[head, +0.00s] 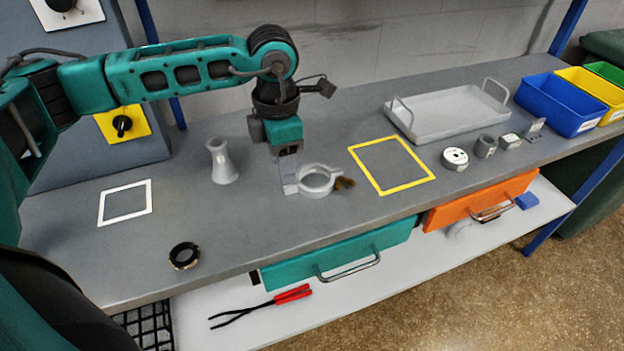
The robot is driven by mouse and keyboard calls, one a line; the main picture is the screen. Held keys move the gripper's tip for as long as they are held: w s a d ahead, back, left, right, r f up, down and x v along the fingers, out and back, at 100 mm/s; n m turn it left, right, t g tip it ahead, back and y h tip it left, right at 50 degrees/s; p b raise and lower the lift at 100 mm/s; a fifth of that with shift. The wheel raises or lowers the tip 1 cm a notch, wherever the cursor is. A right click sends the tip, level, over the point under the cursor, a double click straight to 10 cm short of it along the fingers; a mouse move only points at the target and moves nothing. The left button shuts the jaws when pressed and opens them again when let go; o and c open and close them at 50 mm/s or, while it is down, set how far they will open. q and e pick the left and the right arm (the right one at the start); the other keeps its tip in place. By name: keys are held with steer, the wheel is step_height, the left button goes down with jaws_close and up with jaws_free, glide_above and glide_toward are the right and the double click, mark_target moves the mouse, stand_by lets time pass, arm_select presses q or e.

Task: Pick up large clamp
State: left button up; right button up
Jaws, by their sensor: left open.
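The large clamp (317,181) is a light grey ring with side lugs, lying on the grey bench top left of the yellow square outline. My left gripper (289,178) points down at the clamp's left lug. Its fingers are open and overlap the lug in the picture; I cannot tell whether they touch it. A small brown-black piece (345,183) lies against the clamp's right side. My right gripper is not in view.
A white flared fitting (222,163) stands to the left, and a black ring (184,256) lies near the front edge. The yellow outline (391,165) is empty. A grey tray (447,112), small parts and coloured bins (558,104) are to the right. Drawers (338,255) are below.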

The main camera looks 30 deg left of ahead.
arm_select(q)
steer(key=shift+d+f, duration=0.1)
steer(key=shift+f, duration=2.3)
jaws_close()
